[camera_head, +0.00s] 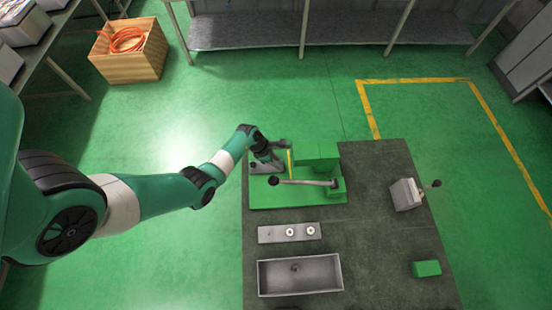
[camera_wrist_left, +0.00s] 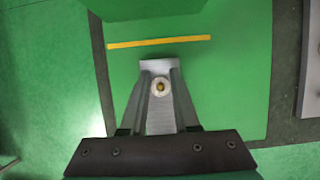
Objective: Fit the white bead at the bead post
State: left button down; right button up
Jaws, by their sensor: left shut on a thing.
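My left gripper (camera_head: 271,163) is over the left part of the green fixture (camera_head: 325,192). In the left wrist view, the gripper (camera_wrist_left: 160,88) is shut on a white bead (camera_wrist_left: 153,91), held between the fingertips. A small brass-coloured round tip (camera_wrist_left: 160,86) shows in the middle of the bead, apparently the bead post. I cannot tell how far down the bead sits on it. A grey metal block (camera_wrist_left: 158,65) lies just beyond the fingertips. In the head view the arm and gripper hide the bead and post. My right gripper is not in view.
A lever with a dark knob (camera_head: 274,181) crosses the fixture near a yellow strip (camera_wrist_left: 158,41). A grey plate (camera_head: 267,234) with two white beads and a grey tray (camera_head: 270,290) stand in front. A grey box with a lever (camera_head: 403,195) and green block (camera_head: 426,268) are right.

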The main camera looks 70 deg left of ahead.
aim_at(266, 166)
pick_arm(q)
jog(key=c, duration=0.6)
grip_release()
jog(key=p+v, duration=0.5)
jog(key=v, duration=0.6)
jog(key=shift+s+r, duration=0.1)
jog(key=shift+r, duration=0.2)
